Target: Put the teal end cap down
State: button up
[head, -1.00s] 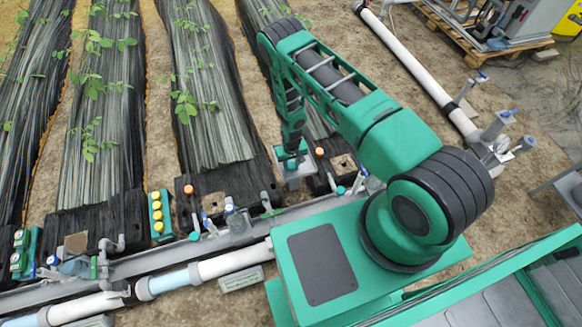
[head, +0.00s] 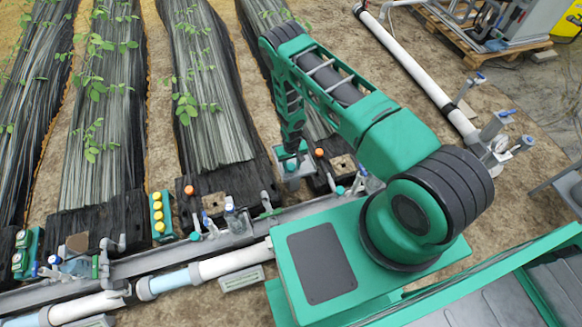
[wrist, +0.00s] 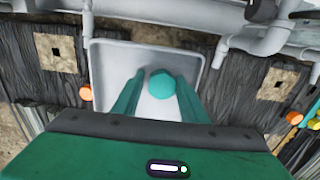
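The teal end cap (wrist: 162,85) shows in the wrist view as a small rounded piece between my two fingers, over the pale grey tray (wrist: 110,62). My gripper (wrist: 161,76) points down into the tray, with one green finger on each side of the cap. Narrow gaps seem to show between the fingers and the cap, so the gripper looks open around it. Whether the cap rests on the tray floor is hard to tell.
Orange knobs (wrist: 86,93) (wrist: 242,94) stand on either side of the tray. A grey pipe (wrist: 240,42) runs behind it on the right. In the head view, a green block with yellow knobs (head: 158,213) stands to the left, along the grey rail (head: 185,241).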

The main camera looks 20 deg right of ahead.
jog(key=shift+w+a+r, duration=0.2)
jog(key=shift+a+r, duration=0.05)
jog(key=shift+a, duration=0.25)
notch_tip(320, 180, up, 12)
notch_tip(320, 180, up, 10)
send_over(290, 167)
jog(key=w+d, duration=0.2)
jog(key=d, duration=0.2)
jog(key=s+d+r+m, duration=0.15)
jog(key=d+r, duration=0.25)
jog(key=r, duration=0.5)
jog(key=s+d+r, duration=0.3)
jog(key=d+r, duration=0.1)
jog(key=r, duration=0.5)
jog(key=s+d+r+m, duration=0.1)
jog(key=s+d+r, duration=0.15)
jog(key=r, duration=0.65)
jog(key=s+d+r+m, duration=0.2)
jog(key=s+d+r, duration=0.3)
jog(key=s+r, duration=0.65)
jog(key=s+r+m, duration=0.1)
jog(key=s+r, duration=0.2)
jog(key=s, duration=0.5)
jog(key=s+a+r+m, duration=0.1)
jog(key=s+r, duration=0.2)
jog(key=s, duration=0.6)
